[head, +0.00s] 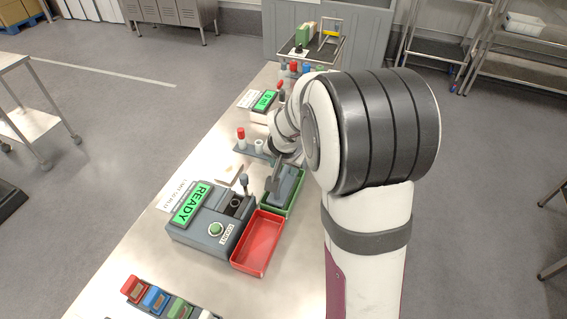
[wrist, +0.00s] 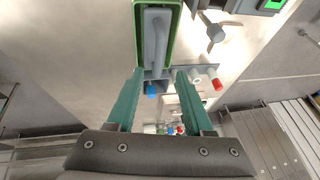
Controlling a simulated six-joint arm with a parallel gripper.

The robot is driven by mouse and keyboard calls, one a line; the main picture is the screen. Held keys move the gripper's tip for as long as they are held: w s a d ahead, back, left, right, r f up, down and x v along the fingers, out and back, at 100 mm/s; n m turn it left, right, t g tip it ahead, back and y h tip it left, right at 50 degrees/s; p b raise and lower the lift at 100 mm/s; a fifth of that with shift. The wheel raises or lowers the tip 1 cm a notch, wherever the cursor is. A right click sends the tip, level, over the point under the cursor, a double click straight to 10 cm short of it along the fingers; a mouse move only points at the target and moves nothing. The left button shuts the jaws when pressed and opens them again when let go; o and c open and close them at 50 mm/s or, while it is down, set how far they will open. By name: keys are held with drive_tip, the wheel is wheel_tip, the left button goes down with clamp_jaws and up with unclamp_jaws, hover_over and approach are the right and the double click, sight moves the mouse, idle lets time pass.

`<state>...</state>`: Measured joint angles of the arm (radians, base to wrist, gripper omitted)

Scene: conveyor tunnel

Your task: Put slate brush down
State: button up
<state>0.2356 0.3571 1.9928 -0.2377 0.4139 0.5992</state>
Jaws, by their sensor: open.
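The slate brush (wrist: 155,40) lies in the narrow green tray (wrist: 172,30), its long grey handle showing at the top of the wrist view. In the head view the green tray (head: 296,201) is beside the red tray, with a slate-grey shape in it partly covered by my arm. My gripper (wrist: 159,72) is open, its two teal fingers apart with nothing held between them. The tips are near the end of the brush, and I cannot tell their height above it. My fingers are mostly hidden in the head view.
A red tray (head: 258,243) and a grey device with a green READY screen (head: 192,204) stand beside the green tray. A rack holds a red-capped piece (head: 241,133), a white one (wrist: 195,79) and a blue one (wrist: 151,89). Coloured blocks (head: 155,299) line the near end.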

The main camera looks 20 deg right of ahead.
drive_tip(key=s+a+r+n+g+y, duration=0.1)
drive_tip(key=s+a, duration=0.4)
drive_tip(key=s, duration=0.5)
drive_tip(key=s+a+r+n+g+y, duration=0.1)
drive_tip(key=s+a, duration=0.4)
drive_tip(key=s, duration=0.5)
drive_tip(key=s+a+r+n+g+y, duration=0.1)
drive_tip(key=s+a+r, duration=0.3)
drive_tip(key=s, duration=0.6)
drive_tip(key=shift+s+a+r+n+g+y, duration=0.3)
drive_tip(key=shift+a+r+n+g, duration=0.15)
drive_tip(key=shift+g, duration=0.45)
drive_tip(key=shift+f, duration=0.1)
